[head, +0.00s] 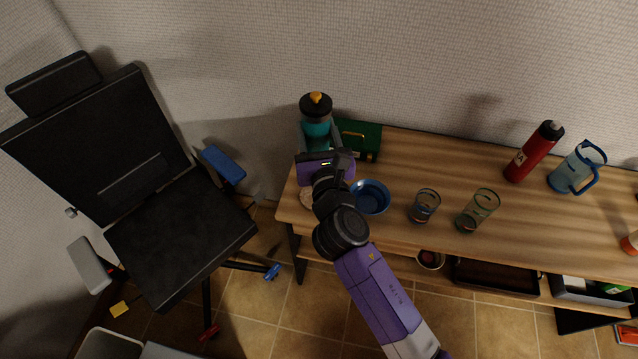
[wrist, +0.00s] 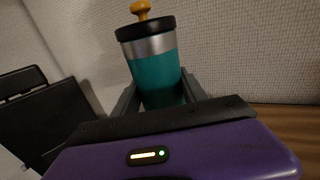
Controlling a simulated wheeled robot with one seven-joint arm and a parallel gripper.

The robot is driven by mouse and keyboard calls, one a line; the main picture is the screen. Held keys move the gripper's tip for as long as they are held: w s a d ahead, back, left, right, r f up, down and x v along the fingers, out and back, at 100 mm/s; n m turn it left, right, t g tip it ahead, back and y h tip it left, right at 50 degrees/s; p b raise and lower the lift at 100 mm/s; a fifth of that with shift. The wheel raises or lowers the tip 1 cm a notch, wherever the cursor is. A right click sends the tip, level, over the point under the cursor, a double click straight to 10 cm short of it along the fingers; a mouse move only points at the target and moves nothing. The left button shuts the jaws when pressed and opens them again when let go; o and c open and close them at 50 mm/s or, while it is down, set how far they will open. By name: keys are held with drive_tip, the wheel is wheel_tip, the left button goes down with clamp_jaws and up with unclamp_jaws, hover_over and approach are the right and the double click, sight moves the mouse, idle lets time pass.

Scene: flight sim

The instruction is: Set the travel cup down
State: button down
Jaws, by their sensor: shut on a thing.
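The travel cup (wrist: 152,62) is teal with a silver band, a black lid and an orange knob. In the head view the travel cup (head: 316,116) is at the left end of the wooden table (head: 395,155). My gripper (wrist: 155,92) is shut on the cup, with one grey finger on each side of its body. It also shows in the head view (head: 320,138). The cup is roughly upright. Its base is hidden behind the gripper, so I cannot tell whether it touches the table.
A green box (head: 362,138) is just right of the cup. A blue bowl (head: 370,197), two glasses (head: 424,206) (head: 478,211), a red bottle (head: 534,152) and a blue pitcher (head: 576,168) stand farther right. A black chair (head: 165,190) is at left. The table's middle back is clear.

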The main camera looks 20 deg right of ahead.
wheel_tip(320, 180, down, 18)
drive_tip(key=b, duration=0.8)
drive_tip(key=shift+a+b, duration=0.15)
drive_tip(key=shift+b, duration=0.25)
drive_tip(key=c, duration=0.6)
unclamp_jaws()
drive_tip(key=shift+f, duration=0.15)
drive_tip(key=shift+r, duration=0.25)
drive_tip(key=v, duration=1.2)
drive_tip(key=shift+b, duration=0.4)
